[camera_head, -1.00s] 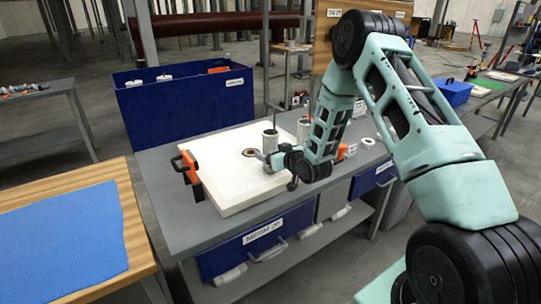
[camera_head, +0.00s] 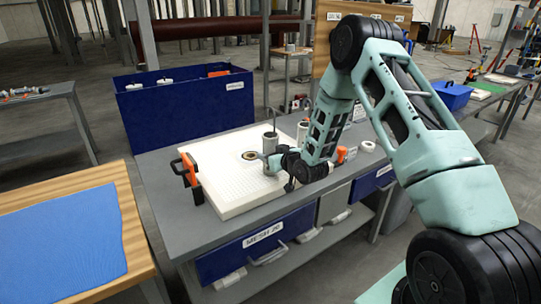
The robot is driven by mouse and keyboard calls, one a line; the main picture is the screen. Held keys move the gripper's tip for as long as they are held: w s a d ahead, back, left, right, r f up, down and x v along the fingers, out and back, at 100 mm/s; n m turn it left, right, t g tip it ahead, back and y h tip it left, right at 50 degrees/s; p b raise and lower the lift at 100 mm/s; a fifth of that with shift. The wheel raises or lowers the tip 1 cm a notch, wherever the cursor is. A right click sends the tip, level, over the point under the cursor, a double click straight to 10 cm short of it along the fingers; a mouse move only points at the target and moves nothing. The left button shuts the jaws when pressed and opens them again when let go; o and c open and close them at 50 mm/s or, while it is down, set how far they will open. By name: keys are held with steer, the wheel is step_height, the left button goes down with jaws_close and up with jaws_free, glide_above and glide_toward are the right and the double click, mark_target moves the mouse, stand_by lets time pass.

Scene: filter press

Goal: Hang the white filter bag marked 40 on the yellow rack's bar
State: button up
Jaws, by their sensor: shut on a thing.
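My gripper (camera_head: 268,161) is low over the right part of a white gridded filter plate (camera_head: 222,193), close to its dark-ringed hole. It is shut on a small pale thing, mostly hidden by the fingers and too small to identify. A grey-white cylinder (camera_head: 269,145) with a thin upright rod stands just behind the gripper. I cannot make out a white bag marked 40 or a yellow rack with a bar.
The plate lies on a grey workbench (camera_head: 164,209) with an orange-black clamp (camera_head: 186,170) at its left edge. A blue bin (camera_head: 180,118) stands behind. A blue cloth (camera_head: 60,246) lies on a wooden table (camera_head: 136,240) at left. A white roll (camera_head: 367,146) lies at right.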

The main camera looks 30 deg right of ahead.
mark_target(276, 143)
steer(key=shift+r+p, duration=1.3)
steer(key=shift+r, duration=1.2)
steer(key=shift+f, duration=0.1)
